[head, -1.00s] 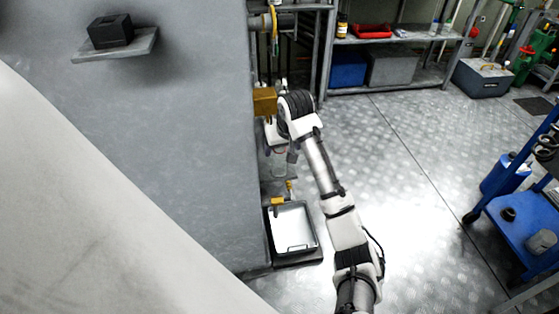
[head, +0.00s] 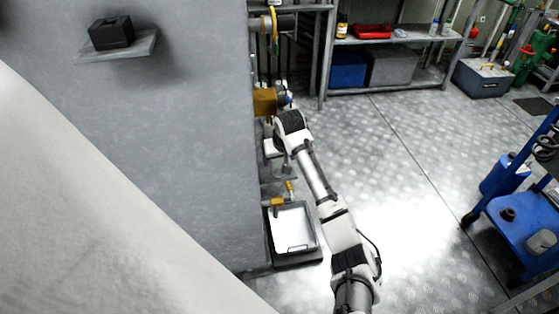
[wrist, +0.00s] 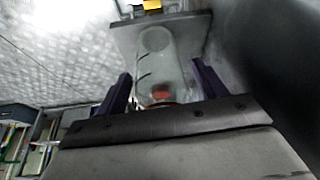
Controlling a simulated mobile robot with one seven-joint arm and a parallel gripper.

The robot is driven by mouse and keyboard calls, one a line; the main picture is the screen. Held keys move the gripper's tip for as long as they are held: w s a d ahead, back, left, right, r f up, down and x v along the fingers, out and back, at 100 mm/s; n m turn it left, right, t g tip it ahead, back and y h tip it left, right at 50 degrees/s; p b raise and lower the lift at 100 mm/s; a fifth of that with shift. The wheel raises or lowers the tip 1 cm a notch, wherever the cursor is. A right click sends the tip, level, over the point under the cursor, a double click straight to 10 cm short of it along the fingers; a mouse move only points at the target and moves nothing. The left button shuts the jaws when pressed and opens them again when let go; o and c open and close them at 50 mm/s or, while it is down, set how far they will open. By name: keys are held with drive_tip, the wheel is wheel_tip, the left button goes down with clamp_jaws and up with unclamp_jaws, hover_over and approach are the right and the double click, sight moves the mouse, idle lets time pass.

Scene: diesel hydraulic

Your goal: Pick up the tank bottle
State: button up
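The tank bottle (wrist: 160,62) shows in the wrist view as a clear, see-through cylinder with a reddish spot near its close end. It lies between the two dark purple fingers of my gripper (wrist: 161,72). The fingers stand apart on either side of it, and I see a small gap on the left; contact on the right is unclear. A grey plate (wrist: 125,35) is behind the bottle. In the head view my arm reaches to the side of the grey cabinet, and it mostly hides the gripper and the bottle.
The big grey cabinet wall (head: 180,150) stands close on the left. A tray with white contents (head: 318,240) sits low beside it. A brass-coloured block (head: 264,102) is above the reach area. A blue cart (head: 525,225) is at right. The floor between is clear.

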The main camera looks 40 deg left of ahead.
drive_tip(key=c, duration=1)
drive_tip(key=shift+o, duration=0.2)
drive_tip(key=shift+r, duration=0.15)
